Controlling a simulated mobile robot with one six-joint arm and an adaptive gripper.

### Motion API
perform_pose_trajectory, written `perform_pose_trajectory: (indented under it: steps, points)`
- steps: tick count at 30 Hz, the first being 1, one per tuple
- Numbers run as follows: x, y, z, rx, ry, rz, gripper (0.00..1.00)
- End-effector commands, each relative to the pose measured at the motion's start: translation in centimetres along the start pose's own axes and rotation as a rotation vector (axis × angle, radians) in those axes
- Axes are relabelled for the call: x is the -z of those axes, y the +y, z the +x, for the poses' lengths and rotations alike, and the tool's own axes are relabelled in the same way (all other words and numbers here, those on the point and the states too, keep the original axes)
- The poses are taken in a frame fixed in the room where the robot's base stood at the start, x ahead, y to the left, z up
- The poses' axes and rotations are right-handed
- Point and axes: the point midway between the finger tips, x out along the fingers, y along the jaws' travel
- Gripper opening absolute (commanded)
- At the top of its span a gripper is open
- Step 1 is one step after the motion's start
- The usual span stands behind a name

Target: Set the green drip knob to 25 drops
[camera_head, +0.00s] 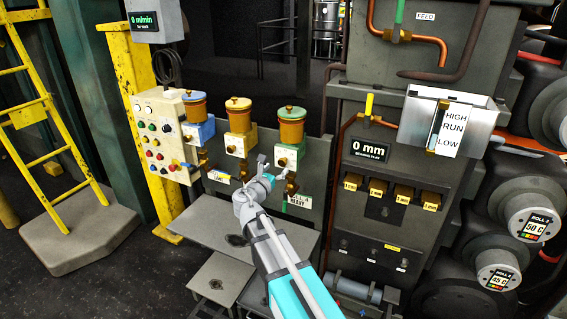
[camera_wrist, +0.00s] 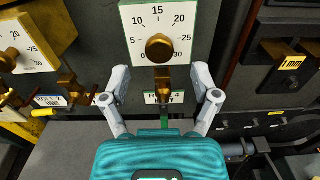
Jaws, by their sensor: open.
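The green drip knob is a round brass knob (camera_wrist: 159,47) on a white dial plate with a green border (camera_wrist: 208,20). Its scale runs from 0 to 30, with 25 at the right. I cannot tell where the knob points. In the head view the green-edged dial (camera_head: 293,149) is below the green-topped brass cup (camera_head: 291,127). My gripper (camera_wrist: 160,75) is open and empty, its two fingers spread left and right, just below the knob in the wrist view. I see no contact. In the head view my gripper (camera_head: 262,163) is at the left of the green dial.
A yellow dial unit (camera_head: 237,143) and a blue one (camera_head: 197,131) stand to the left. A brass fitting (camera_wrist: 162,80) and a label hang below the green dial. A grey table (camera_head: 215,222) is beneath. A machine cabinet (camera_head: 385,225) stands to the right.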

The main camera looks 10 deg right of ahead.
Motion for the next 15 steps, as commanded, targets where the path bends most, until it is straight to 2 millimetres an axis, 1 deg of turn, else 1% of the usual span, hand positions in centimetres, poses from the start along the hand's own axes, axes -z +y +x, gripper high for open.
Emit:
perform_pose_trajectory:
  steps: [1,6,10,15]
  points:
    - [0.0,0.2,1.0,0.002,0.0,0.0,0.79]
    - [0.0,0.1,3.2,0.001,0.0,0.0,0.79]
    - [0.0,0.1,4.3,0.002,0.0,0.0,0.79]
    - [0.0,0.0,5.0,0.0,0.0,0.0,0.79]
